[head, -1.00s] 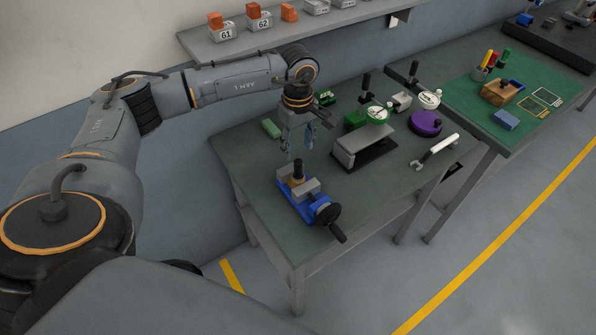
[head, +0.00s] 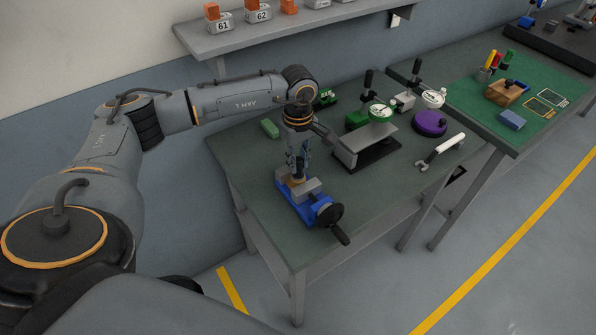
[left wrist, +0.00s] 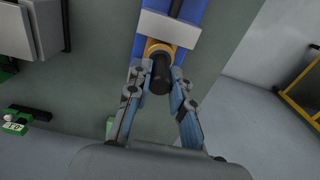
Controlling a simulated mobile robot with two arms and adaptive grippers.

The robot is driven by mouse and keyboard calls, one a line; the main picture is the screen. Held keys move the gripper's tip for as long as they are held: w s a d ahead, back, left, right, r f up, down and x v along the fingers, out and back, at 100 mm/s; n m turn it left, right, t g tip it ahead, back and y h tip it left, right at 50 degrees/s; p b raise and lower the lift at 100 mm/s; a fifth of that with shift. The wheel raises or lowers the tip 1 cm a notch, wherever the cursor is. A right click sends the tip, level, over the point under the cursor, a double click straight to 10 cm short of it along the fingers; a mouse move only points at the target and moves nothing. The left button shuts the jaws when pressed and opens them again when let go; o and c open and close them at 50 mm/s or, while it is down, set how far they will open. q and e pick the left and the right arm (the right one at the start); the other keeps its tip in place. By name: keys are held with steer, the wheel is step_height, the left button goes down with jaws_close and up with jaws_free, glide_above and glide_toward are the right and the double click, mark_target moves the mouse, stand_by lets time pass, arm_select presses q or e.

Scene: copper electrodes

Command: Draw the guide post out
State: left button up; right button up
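The guide post is a dark cylinder (left wrist: 161,72) standing in a tan, ring-like part (left wrist: 153,47) at the blue vise (head: 312,210). My left gripper (left wrist: 160,78) points down over the vise, with one finger on each side of the post. A gap shows between the post and at least the right finger, so the fingers look open around it. In the head view the left gripper (head: 297,168) hides most of the post. The vise has grey jaws and a black handle (head: 331,215) at its front. My right gripper is not in view.
A grey block on a dark base (head: 368,146) stands right of the vise. Behind are a dial indicator (head: 380,111), a green block (head: 270,128) and a purple disc (head: 428,122). A wrench (head: 440,150) lies at the right. The table's front left is clear.

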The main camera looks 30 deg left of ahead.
arm_select(q)
jaws_close()
steer(key=shift+r, duration=0.15)
steer(key=shift+r, duration=0.15)
steer(key=shift+r+p, duration=2.6)
steer(key=shift+r, duration=2.15)
steer(key=shift+f, duration=0.1)
